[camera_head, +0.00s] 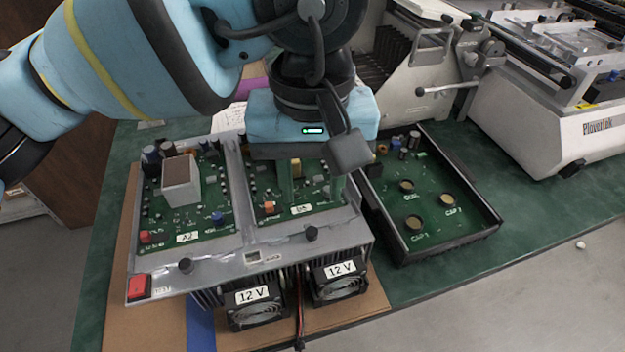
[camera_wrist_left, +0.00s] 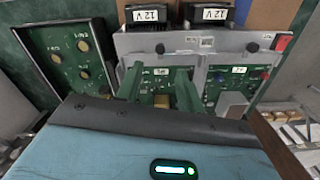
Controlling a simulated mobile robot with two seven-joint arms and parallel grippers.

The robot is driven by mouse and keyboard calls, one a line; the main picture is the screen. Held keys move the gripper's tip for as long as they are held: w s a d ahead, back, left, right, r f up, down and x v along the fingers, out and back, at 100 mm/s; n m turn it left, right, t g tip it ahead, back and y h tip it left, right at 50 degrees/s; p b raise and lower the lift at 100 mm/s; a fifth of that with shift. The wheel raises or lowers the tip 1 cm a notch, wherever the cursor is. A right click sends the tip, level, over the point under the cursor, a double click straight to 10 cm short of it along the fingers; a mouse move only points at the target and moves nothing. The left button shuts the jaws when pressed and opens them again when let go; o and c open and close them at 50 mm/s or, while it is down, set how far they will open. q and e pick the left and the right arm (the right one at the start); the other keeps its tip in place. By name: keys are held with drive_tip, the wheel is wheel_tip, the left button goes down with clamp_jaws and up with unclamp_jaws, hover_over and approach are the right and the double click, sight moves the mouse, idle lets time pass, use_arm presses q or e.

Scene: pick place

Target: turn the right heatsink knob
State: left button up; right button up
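The right heatsink knob (camera_head: 311,234) is a small black knob on the front rim of the grey metal unit (camera_head: 215,263), above the right fan. It also shows in the wrist view (camera_wrist_left: 160,48), just beyond the fingertips. A second, left knob (camera_head: 186,266) sits on the same rim and shows in the wrist view (camera_wrist_left: 252,48). My left gripper (camera_head: 312,190) points down over the right circuit board, behind the right knob and apart from it. In the wrist view its two green fingers (camera_wrist_left: 160,75) are spread with nothing between them. My right gripper is not in view.
Two fans (camera_head: 341,280) marked 12 V stick out at the front. A red switch (camera_head: 139,287) is at the left corner. A white block (camera_head: 180,182) stands on the left board. A black tray (camera_head: 430,200) with a board lies close on the right. Machines stand behind.

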sight(312, 231)
use_arm(q)
drive_tip(key=shift+s, duration=0.2)
drive_tip(key=shift+f, duration=3.85)
